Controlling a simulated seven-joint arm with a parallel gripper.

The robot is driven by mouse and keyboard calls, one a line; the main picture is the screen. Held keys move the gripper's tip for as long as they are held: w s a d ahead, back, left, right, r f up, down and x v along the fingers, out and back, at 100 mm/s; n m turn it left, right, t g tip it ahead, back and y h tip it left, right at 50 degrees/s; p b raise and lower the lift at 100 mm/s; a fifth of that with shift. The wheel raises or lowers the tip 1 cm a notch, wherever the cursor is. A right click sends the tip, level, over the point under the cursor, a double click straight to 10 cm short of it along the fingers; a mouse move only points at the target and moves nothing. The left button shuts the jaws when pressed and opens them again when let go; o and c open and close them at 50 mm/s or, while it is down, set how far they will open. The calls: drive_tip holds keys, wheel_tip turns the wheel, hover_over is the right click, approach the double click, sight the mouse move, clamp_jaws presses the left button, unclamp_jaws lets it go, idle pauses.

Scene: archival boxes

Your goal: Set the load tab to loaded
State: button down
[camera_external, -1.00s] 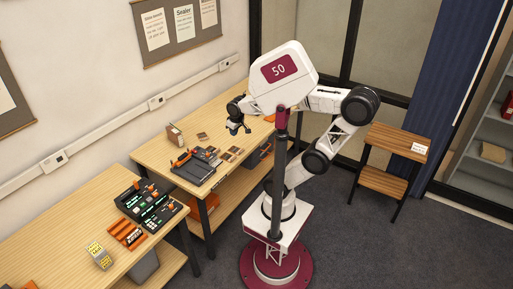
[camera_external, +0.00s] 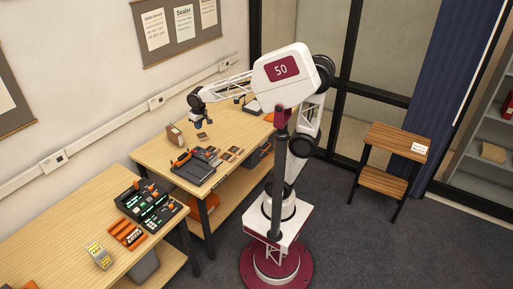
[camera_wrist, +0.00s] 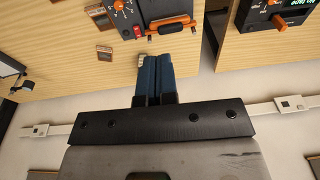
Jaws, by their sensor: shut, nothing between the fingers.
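My gripper (camera_external: 200,117) is shut and empty, held above the back part of the far wooden table. In the wrist view its blue fingers (camera_wrist: 158,66) are pressed together. The dark sealer-like device (camera_external: 193,170) with an orange handle lies on this table, below my gripper. In the wrist view a dark unit (camera_wrist: 148,10) with an orange knob and an orange bar handle shows just beyond the fingertips. A black control unit (camera_external: 148,204) with orange levers stands on the near table. I cannot tell which part is the load tab or its setting.
Small flat brown pieces (camera_external: 230,155) lie beside the device. A small upright box (camera_external: 175,136) stands near the wall. A gap separates the two tables.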

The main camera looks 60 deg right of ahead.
drive_tip(key=w+a, duration=0.7)
drive_tip(key=g, duration=0.2)
hover_over(135, 181)
wheel_tip(135, 181, down, 9)
drive_tip(key=shift+r, duration=0.2)
drive_tip(key=shift+f, duration=0.1)
wheel_tip(135, 181, down, 14)
drive_tip(key=shift+r, duration=0.1)
idle(0.4)
